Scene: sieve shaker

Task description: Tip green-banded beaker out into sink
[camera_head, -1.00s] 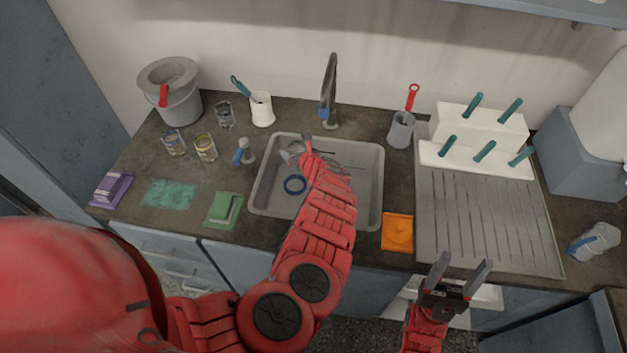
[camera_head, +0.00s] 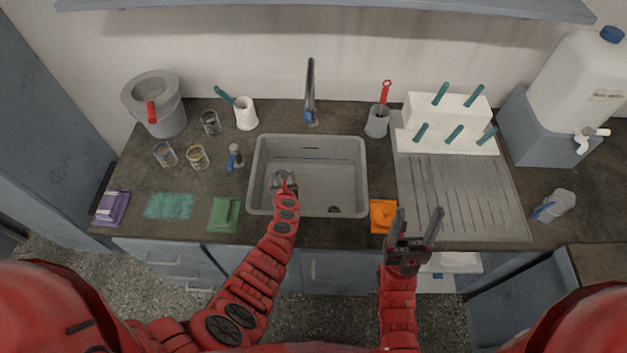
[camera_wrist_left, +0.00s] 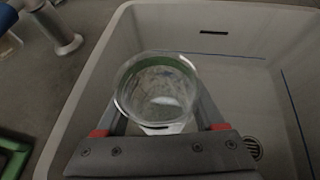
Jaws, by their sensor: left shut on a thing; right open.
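The green-banded beaker (camera_wrist_left: 158,95) is clear glass with a green band near its rim. My left gripper (camera_head: 284,183) is shut on it over the left part of the sink. In the left wrist view its mouth faces the camera, between the fingers of my left gripper (camera_wrist_left: 160,118); I cannot tell its exact tilt, or whether liquid is inside. The grey sink (camera_head: 345,150) shows its bare floor and drain; the sink wall also shows in the left wrist view (camera_wrist_left: 95,75). My right gripper (camera_head: 416,232) is open and empty near the counter's front edge, right of the sink.
The tap (camera_head: 311,92) stands behind the sink. Glass beakers (camera_head: 198,157), a grey bucket (camera_head: 165,115) and a white cup (camera_head: 246,117) stand at left. A green pad (camera_head: 224,214) and an orange pad (camera_head: 383,215) flank the sink. A drainboard (camera_head: 460,195) lies at right.

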